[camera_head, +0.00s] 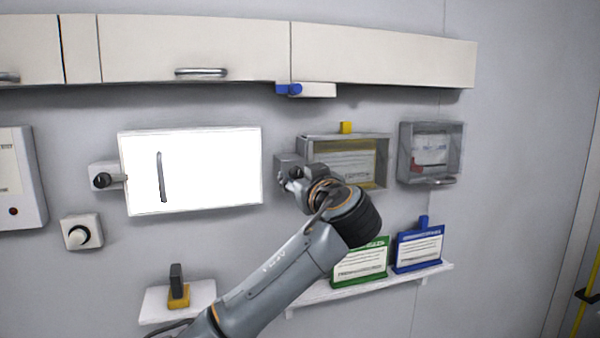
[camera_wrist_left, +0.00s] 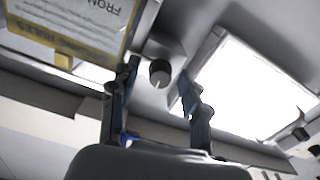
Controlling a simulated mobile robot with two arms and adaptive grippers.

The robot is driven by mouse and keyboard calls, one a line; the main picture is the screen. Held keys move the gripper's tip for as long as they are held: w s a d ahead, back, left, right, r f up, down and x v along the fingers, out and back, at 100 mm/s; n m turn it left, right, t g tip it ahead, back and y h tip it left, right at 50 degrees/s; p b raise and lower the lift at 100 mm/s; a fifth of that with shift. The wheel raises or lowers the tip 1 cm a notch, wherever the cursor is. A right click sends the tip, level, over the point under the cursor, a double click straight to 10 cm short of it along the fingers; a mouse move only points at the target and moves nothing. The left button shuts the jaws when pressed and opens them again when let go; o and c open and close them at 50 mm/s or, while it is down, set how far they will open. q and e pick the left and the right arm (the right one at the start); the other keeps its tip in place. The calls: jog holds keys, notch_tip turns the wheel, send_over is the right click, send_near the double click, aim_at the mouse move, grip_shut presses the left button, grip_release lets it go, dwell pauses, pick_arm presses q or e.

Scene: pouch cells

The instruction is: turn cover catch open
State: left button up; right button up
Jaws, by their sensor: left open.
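The cover catch is a round dark knob (camera_wrist_left: 160,73) on a grey block (camera_head: 285,162), beside the left edge of a clear-covered wall box (camera_head: 383,172). The box holds a yellow-bordered sheet. In the wrist view the knob shows between my two fingertips, with a light mark on its face; whether they touch it I cannot tell. My left gripper (camera_head: 290,181) is open and empty in front of the block, and it also shows in the wrist view (camera_wrist_left: 159,76). In the head view my gripper hides the knob. My right gripper is not in view.
A bright white panel (camera_head: 210,170) with a dark handle hangs left of the gripper, with another black knob (camera_head: 102,181) at its left. A second clear box (camera_head: 403,150) is at the right. Below are a shelf (camera_head: 375,298) with green and blue holders. Cabinets (camera_head: 195,45) run above.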

pick_arm(q)
grip_shut()
